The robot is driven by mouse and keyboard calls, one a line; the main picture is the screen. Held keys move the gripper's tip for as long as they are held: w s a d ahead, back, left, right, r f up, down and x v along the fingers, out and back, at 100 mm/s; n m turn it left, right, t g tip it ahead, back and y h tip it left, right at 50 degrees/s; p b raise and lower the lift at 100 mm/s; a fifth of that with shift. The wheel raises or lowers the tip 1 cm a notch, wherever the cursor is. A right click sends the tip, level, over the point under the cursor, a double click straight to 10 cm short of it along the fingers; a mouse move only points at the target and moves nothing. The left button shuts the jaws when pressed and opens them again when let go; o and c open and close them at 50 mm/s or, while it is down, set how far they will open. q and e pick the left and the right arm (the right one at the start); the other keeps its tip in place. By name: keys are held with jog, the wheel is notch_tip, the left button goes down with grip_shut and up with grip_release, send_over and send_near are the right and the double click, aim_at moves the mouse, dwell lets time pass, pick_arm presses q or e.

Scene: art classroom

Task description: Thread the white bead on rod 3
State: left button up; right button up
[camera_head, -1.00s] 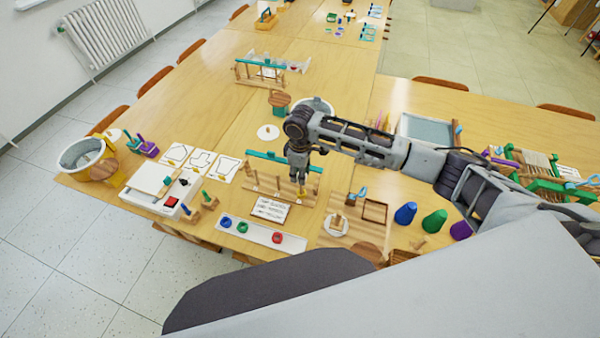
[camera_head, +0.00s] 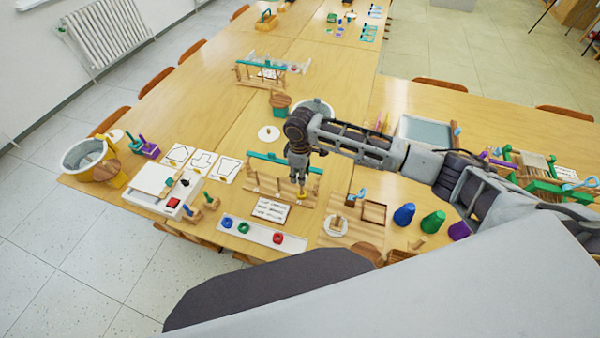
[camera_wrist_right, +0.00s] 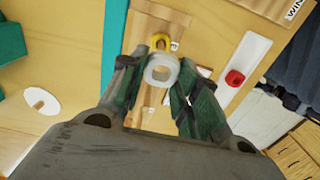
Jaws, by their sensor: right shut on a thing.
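The white bead (camera_wrist_right: 151,76) is a thick ring held between the fingertips of my right gripper (camera_wrist_right: 160,72) in the right wrist view. In the head view my right gripper (camera_head: 300,178) points down over the wooden rod stand (camera_head: 262,192), which has a teal bar (camera_head: 262,156) behind it. A yellow bead (camera_wrist_right: 160,37) shows just beyond the white one, at the stand; its yellow also shows below the gripper in the head view (camera_head: 301,194). The white bead is hidden in the head view. I cannot tell whether it is around a rod. My left gripper is out of view.
A white tray (camera_head: 262,238) with blue, green and red beads lies in front of the stand. A printed card (camera_head: 271,210) is between them. A wooden board with a white ring (camera_head: 335,225) stands to the right. A white disc (camera_head: 269,133) lies behind.

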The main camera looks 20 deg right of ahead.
jog(key=shift+f+p, duration=0.15)
jog(key=shift+p, duration=0.4)
dwell(1.0)
jog(key=shift+f, duration=0.45)
dwell(1.0)
jog(key=shift+p, duration=0.8)
dwell(0.6)
jog(key=shift+f, duration=0.6)
dwell(0.8)
jog(key=shift+p, duration=0.5)
dwell(0.9)
jog(key=shift+f, duration=0.1)
dwell(0.7)
